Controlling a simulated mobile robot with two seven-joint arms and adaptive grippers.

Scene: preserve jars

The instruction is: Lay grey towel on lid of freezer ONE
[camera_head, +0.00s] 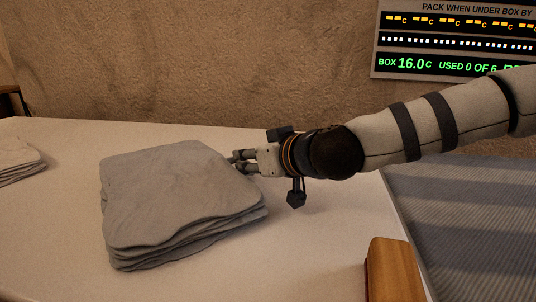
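A folded grey towel, or a stack of them, (175,195) lies in several layers on a pale flat surface (310,255). My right gripper (236,162) comes in from the right, its fingers pointing left at the towel's back right edge. The fingertips are at or just beside that edge; I cannot tell whether they touch or grip the cloth. The gap between the fingers is too small to judge. My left gripper is not in view. No label marks any surface as freezer ONE, so I cannot tell whether the pale surface is its lid.
Another folded pale cloth (18,160) lies at the left edge. A wooden block or handle (393,272) stands at the front right. Beyond it is a grey striped surface (470,225). A lit display board (455,42) hangs on the rough wall. The surface in front of the towel's right side is clear.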

